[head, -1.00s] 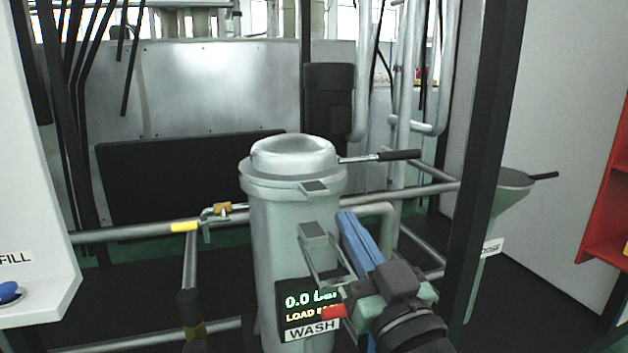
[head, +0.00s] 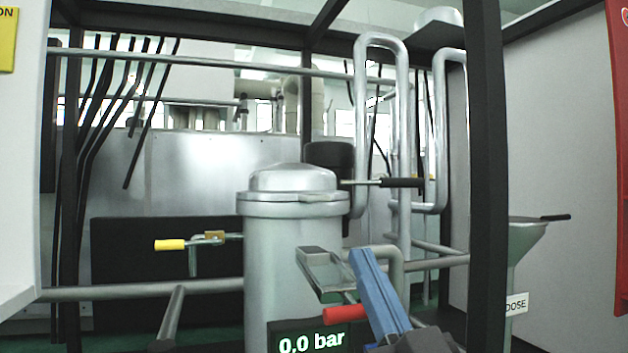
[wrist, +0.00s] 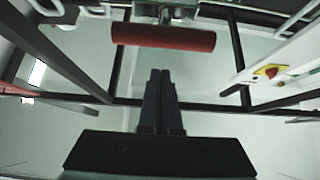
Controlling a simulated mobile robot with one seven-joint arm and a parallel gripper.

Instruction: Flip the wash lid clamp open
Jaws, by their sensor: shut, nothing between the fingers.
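The wash vessel (head: 290,270) is a grey cylinder with its domed lid (head: 293,180) down on the rim. The clamp (head: 325,272) is a metal frame on the vessel's front, with a grey pad at its upper end and a red handle (head: 345,315) at its lower end. The handle lies crosswise near the top of the wrist view (wrist: 163,37). My gripper (head: 362,252) has blue fingers and is just right of the clamp in the head view. In the wrist view its fingertips (wrist: 160,73) are together and empty, below the handle in the picture. Contact cannot be told.
A black-gripped lever (head: 403,183) sticks out right of the lid. A yellow-handled valve (head: 170,245) is at left. A dark post (head: 488,180) and the dosing funnel (head: 525,240) stand at right. Pipes run behind the vessel. A pressure display (head: 308,340) reads 0,0 bar.

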